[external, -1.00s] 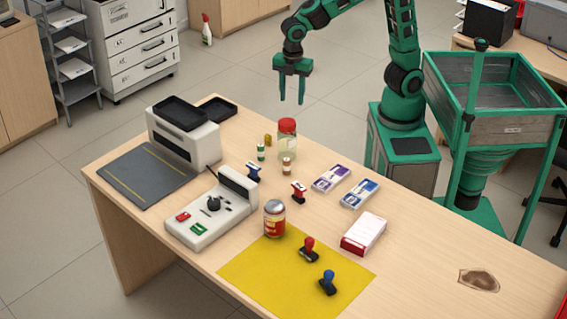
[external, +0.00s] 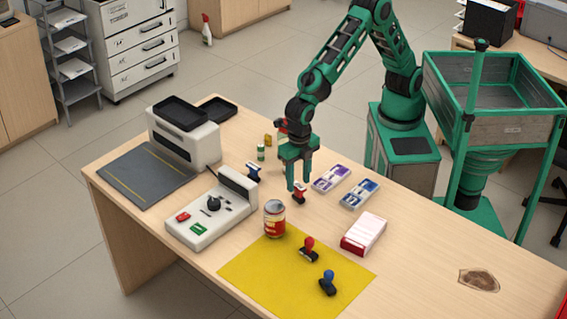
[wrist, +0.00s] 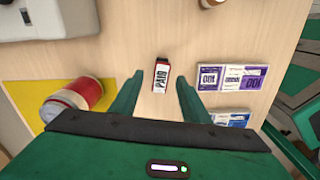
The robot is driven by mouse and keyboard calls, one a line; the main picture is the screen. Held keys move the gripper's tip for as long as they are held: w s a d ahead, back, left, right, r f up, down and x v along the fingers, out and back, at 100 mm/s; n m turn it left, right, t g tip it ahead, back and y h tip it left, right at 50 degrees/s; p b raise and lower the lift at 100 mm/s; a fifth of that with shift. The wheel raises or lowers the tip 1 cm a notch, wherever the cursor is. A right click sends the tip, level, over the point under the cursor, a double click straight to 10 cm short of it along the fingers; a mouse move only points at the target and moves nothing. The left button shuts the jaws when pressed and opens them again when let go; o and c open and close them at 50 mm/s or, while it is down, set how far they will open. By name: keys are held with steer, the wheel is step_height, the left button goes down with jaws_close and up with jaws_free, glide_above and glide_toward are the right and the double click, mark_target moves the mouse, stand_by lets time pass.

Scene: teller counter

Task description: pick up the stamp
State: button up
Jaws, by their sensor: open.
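A small red and black stamp (external: 299,194) stands on the wooden counter, below and between my fingers in the external view. In the wrist view this stamp (wrist: 161,78), labelled PAID, lies between the two fingertips, with a gap on each side. My gripper (external: 299,185) is open, empty and pointing down; its green fingers also show in the wrist view (wrist: 159,82). Other stamps are a blue one (external: 253,171) by the white device, and a red-handled one (external: 309,246) and a blue-handled one (external: 328,281) on the yellow mat (external: 260,276).
A red-labelled can (external: 274,218) stands left of the gripper. A white device (external: 210,211) is at left. My gripper mostly hides the red-lidded jar behind it.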

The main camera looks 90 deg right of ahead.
mark_target(299, 186)
steer(key=shift+f, duration=2.85)
steer(key=shift+c, duration=0.3)
jaws_close()
